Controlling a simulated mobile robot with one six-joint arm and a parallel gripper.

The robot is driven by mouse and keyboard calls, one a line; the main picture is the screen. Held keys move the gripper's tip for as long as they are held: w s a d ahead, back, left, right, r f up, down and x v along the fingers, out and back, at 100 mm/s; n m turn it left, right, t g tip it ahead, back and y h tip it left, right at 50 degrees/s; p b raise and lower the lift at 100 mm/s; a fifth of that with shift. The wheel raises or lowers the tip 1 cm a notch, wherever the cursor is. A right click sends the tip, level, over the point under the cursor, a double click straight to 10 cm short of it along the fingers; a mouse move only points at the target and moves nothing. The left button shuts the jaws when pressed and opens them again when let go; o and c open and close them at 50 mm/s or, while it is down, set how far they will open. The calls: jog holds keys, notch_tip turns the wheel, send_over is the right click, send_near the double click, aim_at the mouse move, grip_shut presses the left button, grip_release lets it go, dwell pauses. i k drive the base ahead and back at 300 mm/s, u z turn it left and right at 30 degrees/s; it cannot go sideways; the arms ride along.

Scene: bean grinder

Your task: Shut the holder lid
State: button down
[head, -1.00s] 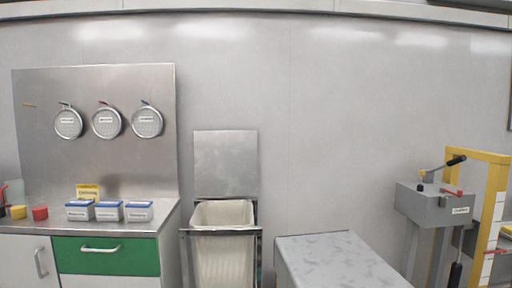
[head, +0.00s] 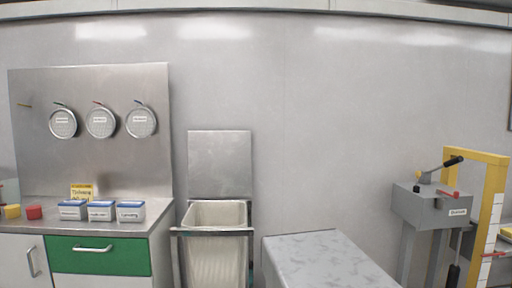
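The holder (head: 214,232) is a metal frame with a cream bag-like liner (head: 217,262) inside, standing right of the counter. Its lid (head: 220,163) is a flat square metal panel. The lid stands upright at the back of the holder, so the holder's top is open. My gripper is not in view.
A steel counter (head: 135,225) with a green drawer (head: 98,255) stands at the left, with several small boxes and coloured cups on it. Three round sieves (head: 101,122) hang on the back panel. A grey block (head: 325,262) stands right of the holder. A grey machine (head: 431,205) and yellow frame (head: 490,205) are farther right.

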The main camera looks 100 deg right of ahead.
aim_at(220, 162)
jog(key=z, duration=0.05)
jog(key=k, duration=2.55)
jog(key=z, duration=4.05)
jog(key=i, duration=0.1)
jog(key=u, duration=2.55)
jog(key=i, duration=0.45)
jog(key=u, duration=0.05)
